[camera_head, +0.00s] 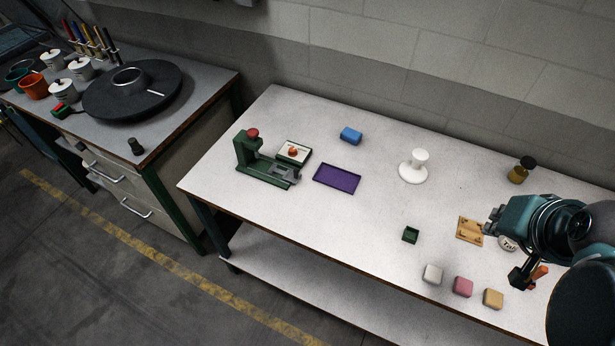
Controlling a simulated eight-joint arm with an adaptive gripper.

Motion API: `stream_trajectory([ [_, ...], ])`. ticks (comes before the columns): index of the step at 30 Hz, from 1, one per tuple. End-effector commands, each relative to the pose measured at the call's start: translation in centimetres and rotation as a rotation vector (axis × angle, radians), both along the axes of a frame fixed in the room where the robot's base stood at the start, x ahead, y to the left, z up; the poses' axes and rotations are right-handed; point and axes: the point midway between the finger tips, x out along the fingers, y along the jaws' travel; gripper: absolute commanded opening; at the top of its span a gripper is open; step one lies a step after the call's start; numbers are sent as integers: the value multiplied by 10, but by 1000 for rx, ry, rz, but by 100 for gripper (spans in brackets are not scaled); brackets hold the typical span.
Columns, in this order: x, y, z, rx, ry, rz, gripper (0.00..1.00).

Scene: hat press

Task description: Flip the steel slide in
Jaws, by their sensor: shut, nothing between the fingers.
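A green hat press (245,160) with a red knob on top stands on the left part of the white bench. Its grey steel slide (285,174) lies low at the press's right side and sticks out toward the purple tray. The slide is small here, and I cannot tell exactly how far in it sits. My gripper (491,224) is at the right side of the bench, far from the press. It is shut and empty, with its fingers small and partly merged with the arm.
Beside the press are a white-lined tray (304,149) with an orange piece and a purple tray (351,179). Several coloured blocks line the front edge. The bench middle is mostly clear.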

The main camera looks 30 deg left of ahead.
Motion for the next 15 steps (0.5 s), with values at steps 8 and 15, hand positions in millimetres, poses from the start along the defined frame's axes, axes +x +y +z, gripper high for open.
stream_trajectory([
  [8, 21, 29, -7, 142, 48, -93, 0],
  [15, 37, 55, -15, 262, 99, -176, 0],
])
